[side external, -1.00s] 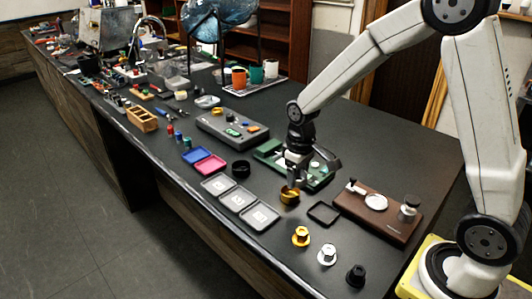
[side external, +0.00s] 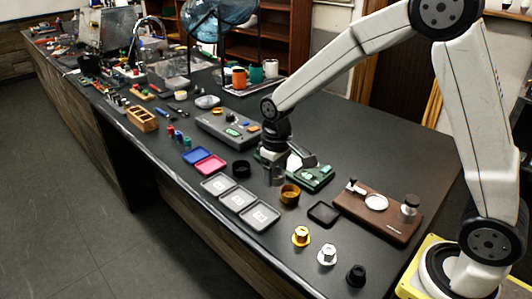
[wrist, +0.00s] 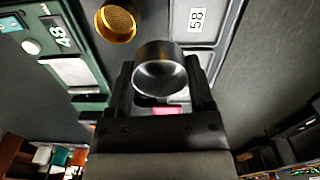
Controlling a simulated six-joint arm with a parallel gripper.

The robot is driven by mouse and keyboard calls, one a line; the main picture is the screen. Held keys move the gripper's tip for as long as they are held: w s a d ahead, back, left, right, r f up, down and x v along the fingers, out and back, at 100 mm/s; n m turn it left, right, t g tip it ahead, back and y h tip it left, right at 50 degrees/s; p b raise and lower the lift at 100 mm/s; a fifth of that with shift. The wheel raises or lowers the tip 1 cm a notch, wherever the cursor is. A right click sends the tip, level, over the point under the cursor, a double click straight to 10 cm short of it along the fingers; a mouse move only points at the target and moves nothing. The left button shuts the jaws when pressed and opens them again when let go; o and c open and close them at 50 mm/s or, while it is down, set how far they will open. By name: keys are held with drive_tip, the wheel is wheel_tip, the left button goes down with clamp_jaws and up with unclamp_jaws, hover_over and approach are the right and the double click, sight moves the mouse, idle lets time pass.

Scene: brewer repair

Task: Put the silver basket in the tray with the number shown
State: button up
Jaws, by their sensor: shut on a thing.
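The silver basket (wrist: 160,75) is a round metal cup between the two fingers of my gripper (wrist: 163,88), which is shut on it. In the side view my gripper (side external: 274,176) holds it above the counter, between the gold basket and the black ring. Three grey trays (side external: 238,200) stand in a row at the counter's front edge, to the left of the gripper. Their labels are too small to read there. In the wrist view one grey tray (wrist: 209,42) has a label reading 58. The green unit (wrist: 90,90) shows a label reading 48.
A gold basket (side external: 289,195) stands close to the right of my gripper. A black ring (side external: 241,169) stands to its left. The green unit (side external: 317,178) is just behind. Blue (side external: 196,154) and pink (side external: 210,164) trays lie beyond the grey ones. A brown stand (side external: 378,212) is at right.

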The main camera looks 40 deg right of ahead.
drive_tip(key=w+a+r+n, duration=0.2)
drive_tip(key=w+a+r, duration=0.15)
drive_tip(key=r, duration=0.25)
approach(219, 186)
drive_tip(key=shift+s+d+f, duration=0.1)
drive_tip(key=shift+s+f, duration=0.3)
drive_tip(key=shift+s, duration=0.2)
drive_tip(key=shift+w+f, duration=0.35)
drive_tip(key=shift+f, duration=0.05)
drive_tip(key=shift+w+f, duration=0.25)
drive_tip(key=shift+f, duration=1.55)
drive_tip(key=shift+f, duration=0.6)
